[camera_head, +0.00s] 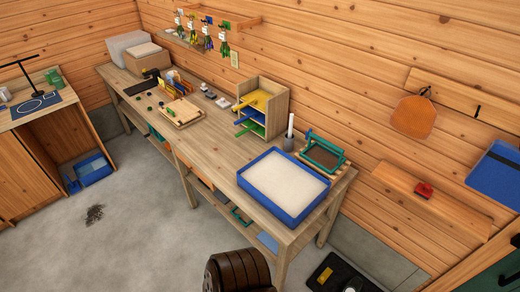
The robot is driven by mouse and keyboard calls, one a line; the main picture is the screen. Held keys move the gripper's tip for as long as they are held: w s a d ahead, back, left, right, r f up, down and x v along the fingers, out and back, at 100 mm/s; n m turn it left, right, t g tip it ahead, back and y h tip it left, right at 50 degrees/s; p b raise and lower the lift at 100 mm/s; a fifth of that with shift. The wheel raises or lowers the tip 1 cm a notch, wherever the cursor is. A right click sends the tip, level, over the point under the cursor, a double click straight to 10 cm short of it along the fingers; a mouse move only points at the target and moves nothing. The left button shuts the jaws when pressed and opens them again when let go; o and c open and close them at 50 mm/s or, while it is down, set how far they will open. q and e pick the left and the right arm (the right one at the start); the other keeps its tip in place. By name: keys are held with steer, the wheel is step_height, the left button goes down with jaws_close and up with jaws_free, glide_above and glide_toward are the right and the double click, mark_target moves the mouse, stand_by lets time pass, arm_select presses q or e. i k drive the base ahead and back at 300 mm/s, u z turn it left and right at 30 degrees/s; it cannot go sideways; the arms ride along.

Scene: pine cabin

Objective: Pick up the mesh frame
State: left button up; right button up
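The mesh frame (323,155) is a green-rimmed rectangle with a darker mesh inside. It is at the right end of the long wooden bench (213,142), close to the back wall, and looks propped at a tilt over a light wooden piece. Just left of it is a blue tray (262,205) filled with something white. Neither of my grippers is in view.
A grey pot with a white roll (289,134) stands left of the frame. Behind it is a wooden shelf unit (272,104) with coloured trays. A dark ribbed round object (238,271) stands at the bottom edge. The grey floor (135,215) left of the bench is mostly clear.

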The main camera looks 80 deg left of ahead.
mark_target(325, 158)
steer(key=u, duration=1.15)
steer(key=i, duration=0.25)
